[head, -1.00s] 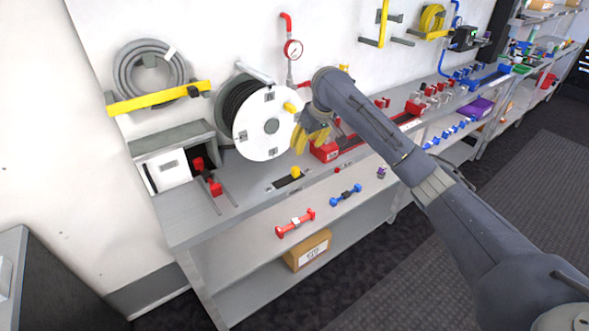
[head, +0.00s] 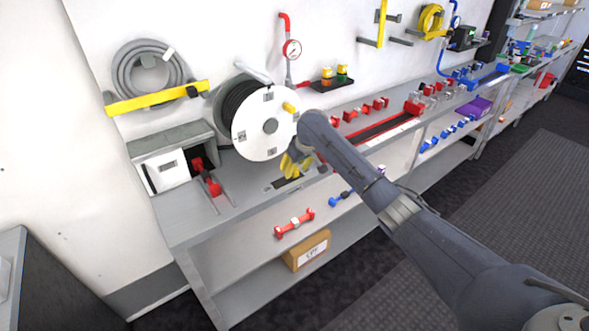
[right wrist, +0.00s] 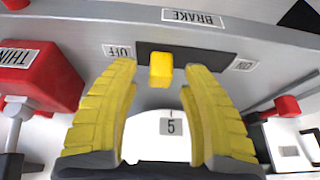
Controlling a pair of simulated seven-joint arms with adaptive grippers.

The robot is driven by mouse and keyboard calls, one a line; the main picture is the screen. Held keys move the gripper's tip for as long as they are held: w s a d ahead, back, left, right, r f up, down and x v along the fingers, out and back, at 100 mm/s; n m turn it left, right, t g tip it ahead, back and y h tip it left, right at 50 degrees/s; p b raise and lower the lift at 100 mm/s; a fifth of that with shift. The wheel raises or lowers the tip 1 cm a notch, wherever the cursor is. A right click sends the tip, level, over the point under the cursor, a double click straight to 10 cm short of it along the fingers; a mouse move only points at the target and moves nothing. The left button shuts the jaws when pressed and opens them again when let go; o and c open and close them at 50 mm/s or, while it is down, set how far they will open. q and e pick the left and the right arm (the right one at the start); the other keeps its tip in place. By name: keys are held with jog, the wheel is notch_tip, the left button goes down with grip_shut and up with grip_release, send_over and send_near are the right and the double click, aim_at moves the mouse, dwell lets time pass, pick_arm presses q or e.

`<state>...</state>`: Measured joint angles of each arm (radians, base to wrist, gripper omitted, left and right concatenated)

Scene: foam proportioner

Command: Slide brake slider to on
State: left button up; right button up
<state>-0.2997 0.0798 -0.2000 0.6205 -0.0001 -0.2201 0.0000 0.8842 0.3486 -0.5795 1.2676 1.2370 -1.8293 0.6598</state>
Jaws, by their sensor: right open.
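The yellow brake slider (right wrist: 160,69) stands in a dark slot (right wrist: 208,60) under a BRAKE label (right wrist: 193,18). It sits towards the OFF label (right wrist: 118,51) end, with the ON label (right wrist: 243,64) at the other end. In the right wrist view the yellow fingers of my right gripper (right wrist: 160,88) are open, one on each side of the slider, with gaps showing. In the head view my right gripper (head: 290,172) is low over the bench beside the reel and hides the slider. Part of the slot (head: 283,183) shows beneath it. My left gripper is not in view.
The white-faced hose reel (head: 264,140) stands close behind my right gripper. A red block labelled THIN (right wrist: 40,72) is beside the slot in the right wrist view. A red handle (head: 214,187) is on the bench's left. Red and blue fittings (head: 294,223) lie on the shelf below.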

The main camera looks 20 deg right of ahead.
jog(key=shift+w+f, duration=0.1)
jog(key=shift+f, duration=0.15)
grip_shut()
dwell(0.3)
